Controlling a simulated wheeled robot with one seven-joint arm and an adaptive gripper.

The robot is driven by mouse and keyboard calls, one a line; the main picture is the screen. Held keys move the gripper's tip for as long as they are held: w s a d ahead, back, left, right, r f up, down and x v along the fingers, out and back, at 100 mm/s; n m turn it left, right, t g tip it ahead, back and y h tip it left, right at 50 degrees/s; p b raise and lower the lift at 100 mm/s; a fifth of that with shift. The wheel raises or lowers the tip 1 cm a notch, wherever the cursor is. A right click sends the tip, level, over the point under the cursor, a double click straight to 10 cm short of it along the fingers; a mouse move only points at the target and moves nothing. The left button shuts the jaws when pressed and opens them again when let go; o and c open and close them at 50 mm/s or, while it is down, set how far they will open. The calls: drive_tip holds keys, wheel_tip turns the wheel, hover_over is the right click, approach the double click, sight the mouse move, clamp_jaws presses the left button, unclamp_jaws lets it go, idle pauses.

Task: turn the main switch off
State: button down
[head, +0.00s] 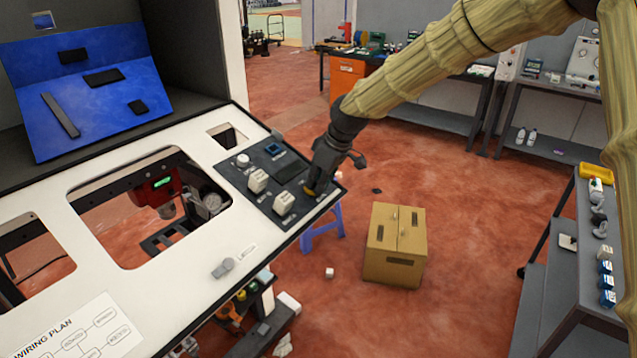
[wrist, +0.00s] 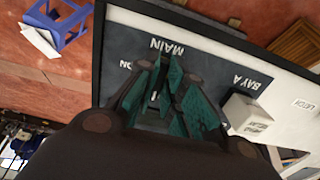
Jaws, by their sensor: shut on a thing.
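The dark control panel (head: 262,172) sits at the right end of the white worktop. Part of an "ON" mark (wrist: 125,65) shows beside the fingers.
Two white block switches (head: 258,181) (head: 284,203) stand close to my gripper; the one by "BAY A" also shows in the wrist view (wrist: 247,112). A white knob (head: 243,160) is farther left. A latch piece (head: 223,268) lies near the worktop's front edge. A cardboard box (head: 396,246) stands on the floor.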

drive_tip(key=c, duration=1.5)
unclamp_jaws()
drive_tip(key=v, duration=1.2)
drive_tip(key=shift+d, duration=0.1)
